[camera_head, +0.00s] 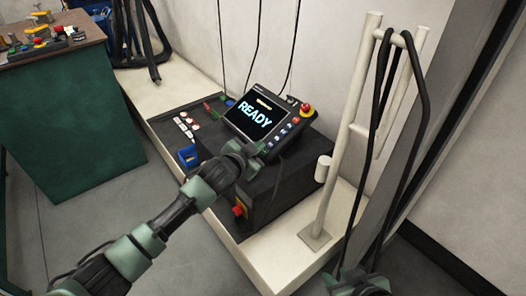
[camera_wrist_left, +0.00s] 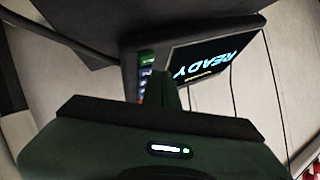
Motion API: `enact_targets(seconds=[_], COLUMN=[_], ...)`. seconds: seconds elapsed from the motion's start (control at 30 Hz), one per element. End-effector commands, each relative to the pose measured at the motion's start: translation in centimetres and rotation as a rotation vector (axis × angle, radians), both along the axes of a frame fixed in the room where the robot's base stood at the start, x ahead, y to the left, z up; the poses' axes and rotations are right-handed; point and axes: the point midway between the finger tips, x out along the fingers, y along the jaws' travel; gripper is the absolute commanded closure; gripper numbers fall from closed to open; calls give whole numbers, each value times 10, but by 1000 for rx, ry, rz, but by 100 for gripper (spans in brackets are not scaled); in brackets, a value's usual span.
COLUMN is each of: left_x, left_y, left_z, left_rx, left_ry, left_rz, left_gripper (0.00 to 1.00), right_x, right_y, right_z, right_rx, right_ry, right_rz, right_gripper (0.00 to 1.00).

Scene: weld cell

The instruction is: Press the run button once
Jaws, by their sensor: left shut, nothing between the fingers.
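The control pendant (camera_head: 257,114) stands tilted on a dark box, its screen showing READY. A column of small buttons (camera_head: 284,132) runs along its right side; their labels are too small to read, so I cannot tell for sure which is the run button. In the left wrist view the pendant (camera_wrist_left: 130,62) appears upside down, with a green button (camera_wrist_left: 147,57) near one end of the column. My left gripper (camera_head: 258,151) is shut and empty at the pendant's lower edge. Its fingers (camera_wrist_left: 166,88) overlap the button column; contact cannot be told. My right gripper (camera_head: 357,284) is partly visible at the bottom edge.
A red emergency knob (camera_head: 307,110) sits at the pendant's upper right corner. A white post frame (camera_head: 347,130) with black cables stands to the right. A blue bin (camera_head: 188,155) and small parts lie left of the box. A green workbench (camera_head: 75,120) stands at far left.

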Motion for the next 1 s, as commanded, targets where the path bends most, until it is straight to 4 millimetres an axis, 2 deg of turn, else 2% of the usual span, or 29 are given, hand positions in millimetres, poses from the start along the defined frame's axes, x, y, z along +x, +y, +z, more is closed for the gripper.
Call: enact_targets(seconds=[1.0], left_x=[0], left_y=[0], left_z=[0], left_rx=[0], left_ry=[0], left_rz=[0], left_gripper=[100], right_x=[2], right_y=[4], right_z=[1], right_rx=[-3], right_ry=[8], right_rz=[1], right_gripper=[70])
